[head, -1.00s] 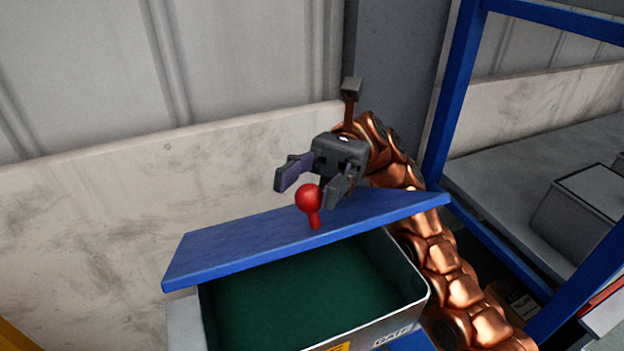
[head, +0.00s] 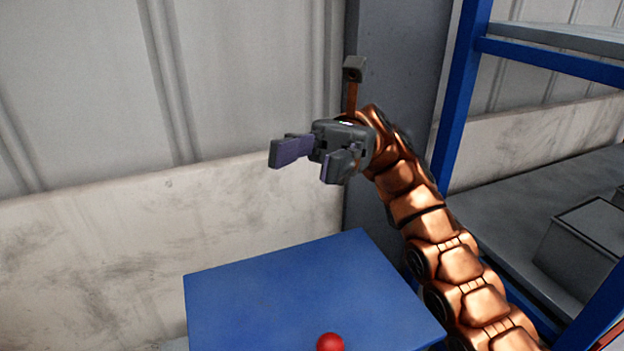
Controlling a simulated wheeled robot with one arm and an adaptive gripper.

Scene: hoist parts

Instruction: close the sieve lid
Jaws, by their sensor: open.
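The sieve lid (head: 290,290) is a flat blue panel at the bottom of the head view. Its broad top face shows and it looks about level. Its front edge is cut off by the frame, so I cannot tell whether it sits fully down. The red ball knob (head: 330,343) stands near the lid's front, at the picture's bottom edge. The sieve box under the lid is hidden. My gripper (head: 308,162) is open and empty, above and behind the lid, apart from the knob and lid.
A pale wall with a stained lower ledge (head: 110,250) stands behind the lid. A blue-framed shelf (head: 460,90) with a grey box (head: 585,240) is at the right. My copper arm rises along the lid's right side. The space left of my gripper is clear.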

